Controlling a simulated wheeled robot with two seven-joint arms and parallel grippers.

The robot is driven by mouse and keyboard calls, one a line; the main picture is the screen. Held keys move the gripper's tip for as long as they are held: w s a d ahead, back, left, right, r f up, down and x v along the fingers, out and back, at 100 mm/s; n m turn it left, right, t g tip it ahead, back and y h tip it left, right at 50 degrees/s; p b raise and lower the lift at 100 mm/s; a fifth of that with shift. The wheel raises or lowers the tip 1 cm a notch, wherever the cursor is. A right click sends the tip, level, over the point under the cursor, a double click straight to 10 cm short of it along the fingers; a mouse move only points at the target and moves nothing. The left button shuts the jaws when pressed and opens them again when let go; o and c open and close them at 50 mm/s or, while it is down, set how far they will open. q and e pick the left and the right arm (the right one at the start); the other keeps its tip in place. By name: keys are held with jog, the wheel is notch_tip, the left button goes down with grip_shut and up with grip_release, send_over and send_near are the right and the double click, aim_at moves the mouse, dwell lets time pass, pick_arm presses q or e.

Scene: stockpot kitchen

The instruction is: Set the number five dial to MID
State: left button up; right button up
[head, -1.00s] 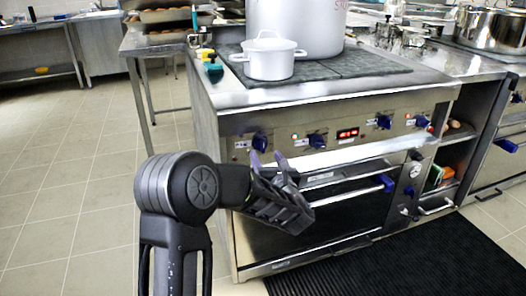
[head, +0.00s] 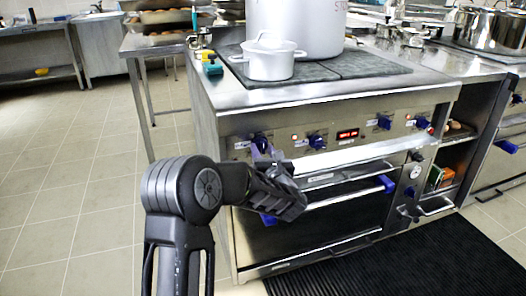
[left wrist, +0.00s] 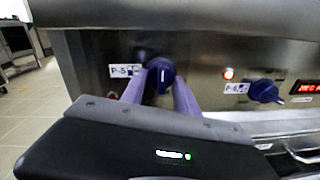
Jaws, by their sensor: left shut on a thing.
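The number five dial is a dark blue knob beside a "P-5" label in the left wrist view (left wrist: 161,73), at the left end of the stove's front panel. Its white mark points about straight up. In the head view the dial (head: 262,138) is partly covered by my fingers. My left gripper (head: 264,147) reaches in from below. Its two purple fingers stand on either side of the knob in the left wrist view (left wrist: 160,82), shut on it. My right gripper is not in view.
A "P-6" dial (left wrist: 265,91) with a lit red lamp is to the right. Further right are a red display (head: 348,134) and more blue knobs. Below is an oven handle (head: 345,195). A white pot (head: 268,62) stands on the stove top.

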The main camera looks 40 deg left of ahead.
pick_arm(q)
grip_shut()
